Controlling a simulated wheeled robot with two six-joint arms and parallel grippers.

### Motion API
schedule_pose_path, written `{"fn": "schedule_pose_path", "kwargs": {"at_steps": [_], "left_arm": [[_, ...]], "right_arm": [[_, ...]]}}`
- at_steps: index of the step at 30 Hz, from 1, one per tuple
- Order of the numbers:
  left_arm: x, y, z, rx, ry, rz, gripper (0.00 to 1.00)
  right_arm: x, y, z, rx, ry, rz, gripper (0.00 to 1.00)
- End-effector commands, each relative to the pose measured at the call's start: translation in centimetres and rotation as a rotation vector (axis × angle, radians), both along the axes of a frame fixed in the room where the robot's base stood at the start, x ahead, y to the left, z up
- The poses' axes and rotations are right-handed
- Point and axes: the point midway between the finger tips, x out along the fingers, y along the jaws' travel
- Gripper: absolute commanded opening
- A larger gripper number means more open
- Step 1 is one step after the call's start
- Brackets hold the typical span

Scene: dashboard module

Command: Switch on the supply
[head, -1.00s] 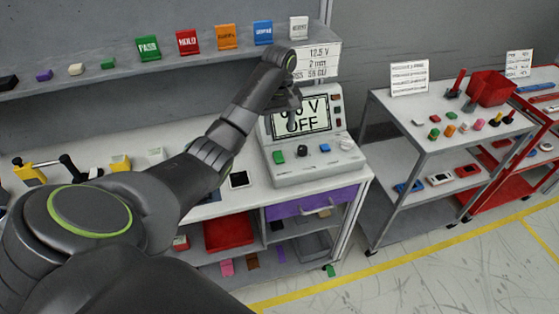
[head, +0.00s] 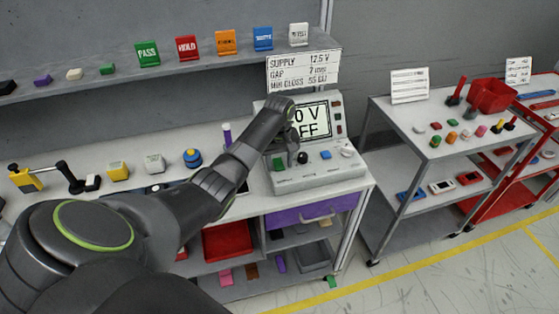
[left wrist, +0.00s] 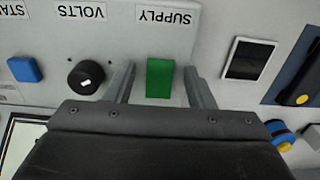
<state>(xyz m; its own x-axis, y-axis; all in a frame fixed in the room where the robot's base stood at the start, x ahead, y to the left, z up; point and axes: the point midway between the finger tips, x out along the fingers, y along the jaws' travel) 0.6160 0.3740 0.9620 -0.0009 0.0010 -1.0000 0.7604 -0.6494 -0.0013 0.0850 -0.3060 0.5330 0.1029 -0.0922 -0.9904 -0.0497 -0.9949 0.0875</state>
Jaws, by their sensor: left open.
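The supply unit (head: 322,176) stands at the right end of the bench. Its screen (head: 318,117) is partly covered by my left arm, and the visible part reads "0 V" and what looks like "OFF". The green supply switch (head: 278,164) is at the left of its front panel; in the left wrist view the green switch (left wrist: 160,78) is under the printed word SUPPLY. My left gripper (head: 292,156) is open and empty, pointing down at the panel. In the left wrist view the left gripper's fingers (left wrist: 160,84) appear on either side of the switch; contact cannot be told. My right gripper is not in view.
A black volts knob (left wrist: 86,77) and a blue button (left wrist: 25,69) are beside the switch. A card (head: 303,70) reading "SUPPLY 12.5 V" stands behind the unit. A blue-and-yellow button (head: 192,157) is on the bench. A grey cart (head: 438,148) stands to the right.

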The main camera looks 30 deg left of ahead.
Motion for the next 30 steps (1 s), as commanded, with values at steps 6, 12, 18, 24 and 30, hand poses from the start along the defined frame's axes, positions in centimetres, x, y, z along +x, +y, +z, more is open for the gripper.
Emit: {"fn": "schedule_pose_path", "kwargs": {"at_steps": [6,12,18,24,30], "left_arm": [[-0.01,-0.01,-0.01,0.000,0.000,0.000,0.43],[0.00,0.00,0.01,0.000,0.000,0.000,0.16],[0.02,0.02,0.05,-0.003,0.003,0.000,0.04],[0.22,0.22,0.20,-0.049,0.046,-0.001,0.04],[0.41,0.46,0.06,-0.120,0.107,0.001,0.04]], "right_arm": [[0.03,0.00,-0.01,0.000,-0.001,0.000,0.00],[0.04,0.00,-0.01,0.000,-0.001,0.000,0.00],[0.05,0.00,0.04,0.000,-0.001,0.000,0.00],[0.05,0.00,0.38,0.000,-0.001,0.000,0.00],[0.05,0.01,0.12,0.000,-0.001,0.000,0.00]]}}
